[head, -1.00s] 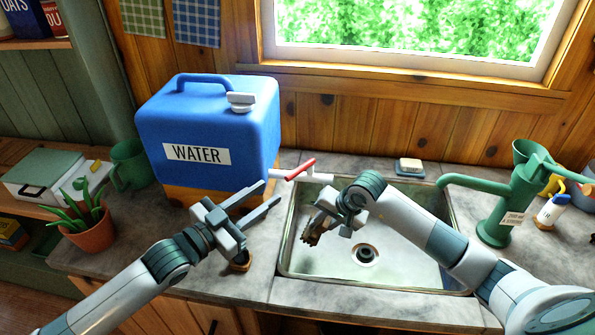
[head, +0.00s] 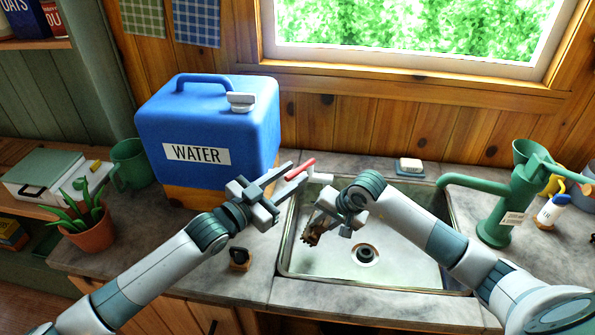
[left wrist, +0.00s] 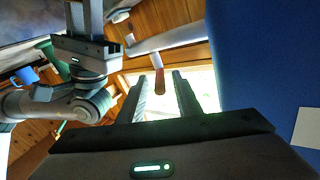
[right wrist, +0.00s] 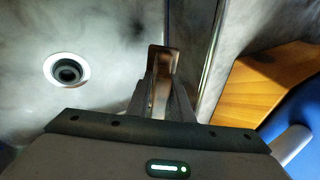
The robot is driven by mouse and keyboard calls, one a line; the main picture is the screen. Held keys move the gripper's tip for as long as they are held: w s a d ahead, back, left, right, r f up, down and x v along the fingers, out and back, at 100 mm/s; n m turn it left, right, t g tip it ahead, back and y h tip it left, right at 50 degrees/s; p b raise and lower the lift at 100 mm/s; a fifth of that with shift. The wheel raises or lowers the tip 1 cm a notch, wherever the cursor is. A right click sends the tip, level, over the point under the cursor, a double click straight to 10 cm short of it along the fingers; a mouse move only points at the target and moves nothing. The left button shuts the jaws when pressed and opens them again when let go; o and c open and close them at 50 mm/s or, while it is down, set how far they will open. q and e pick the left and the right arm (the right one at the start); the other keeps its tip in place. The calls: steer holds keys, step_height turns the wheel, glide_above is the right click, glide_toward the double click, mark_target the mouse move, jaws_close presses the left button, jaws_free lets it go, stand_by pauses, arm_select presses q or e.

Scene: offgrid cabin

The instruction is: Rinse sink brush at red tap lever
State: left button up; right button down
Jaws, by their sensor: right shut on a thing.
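The red tap lever (head: 301,170) sits on the white tap (head: 321,178) by the blue water container (head: 208,125). My left gripper (head: 297,172) is open with its fingers at the lever. In the left wrist view the red lever (left wrist: 160,82) shows between the open fingertips (left wrist: 160,88); I cannot tell whether they touch it. My right gripper (head: 325,218) is shut on the brown sink brush (head: 312,236) and holds it over the left part of the sink (head: 410,275). In the right wrist view the brush (right wrist: 160,85) is between the fingers, largely hidden.
A green pump (head: 505,205) stands right of the sink, its spout over the basin. A sponge or soap on a dish (head: 409,167) lies behind the sink. A small dark and wooden item (head: 239,259) stands on the front counter. A potted plant (head: 92,235) is at left.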

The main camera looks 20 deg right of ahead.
arm_select(q)
steer(key=shift+x, duration=1.4)
steer(key=shift+a, duration=0.1)
jaws_close()
